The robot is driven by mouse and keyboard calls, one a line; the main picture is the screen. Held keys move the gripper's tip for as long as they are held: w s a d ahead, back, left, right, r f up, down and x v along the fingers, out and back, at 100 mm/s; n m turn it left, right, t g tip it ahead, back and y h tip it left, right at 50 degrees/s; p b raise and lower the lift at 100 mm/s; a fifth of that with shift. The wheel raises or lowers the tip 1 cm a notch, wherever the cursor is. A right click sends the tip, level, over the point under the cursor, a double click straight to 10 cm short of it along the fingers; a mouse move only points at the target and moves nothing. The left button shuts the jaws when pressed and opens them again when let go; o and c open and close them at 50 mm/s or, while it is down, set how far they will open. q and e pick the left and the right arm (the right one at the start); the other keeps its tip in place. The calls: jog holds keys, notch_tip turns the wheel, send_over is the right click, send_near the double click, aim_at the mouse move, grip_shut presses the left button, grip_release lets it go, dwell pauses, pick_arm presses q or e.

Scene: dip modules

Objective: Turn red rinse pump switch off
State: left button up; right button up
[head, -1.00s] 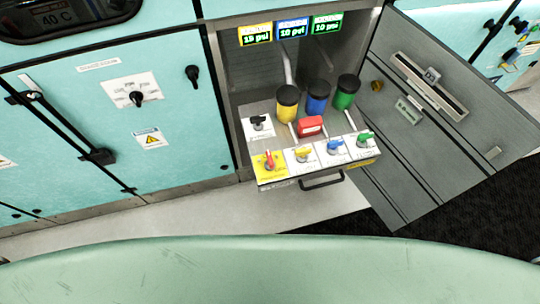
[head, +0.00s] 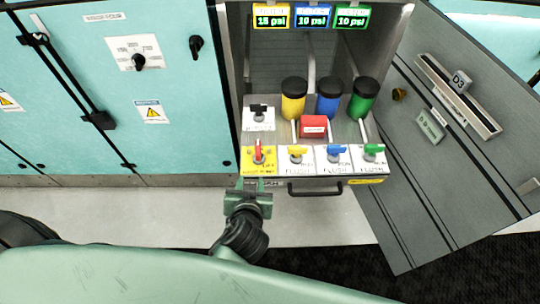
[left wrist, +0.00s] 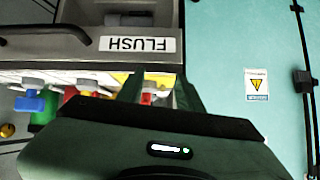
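The red rinse pump switch (head: 259,151) is on a yellow plate at the front left of the pulled-out panel. Its handle looks upright in the head view. My left gripper (head: 252,183) is just in front of and below the switch, at the panel's front edge. In the left wrist view its two fingers are apart, and the red switch (left wrist: 149,97) shows between them. I cannot see any contact with the handle. The gripper's body hides part of the panel there. My right gripper is not in view.
Yellow (head: 297,153), blue (head: 335,153) and green (head: 372,152) switches stand to the right. A black switch (head: 259,112) is behind. A drawer handle (head: 315,188) sticks out below. An open grey door (head: 440,150) is at right; the floor in front is clear.

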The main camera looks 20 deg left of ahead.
aim_at(258, 149)
pick_arm(q)
notch_tip(258, 149, up, 6)
jog(key=w+d+r+n+t, duration=0.1)
jog(key=w+t, duration=0.1)
jog(key=w, duration=0.1)
jog(key=shift+t+y, duration=0.3)
jog(key=x, duration=0.7)
jog(key=shift+w+d+f, duration=0.1)
jog(key=shift+d+f, duration=0.05)
jog(key=shift+f, duration=0.15)
grip_shut()
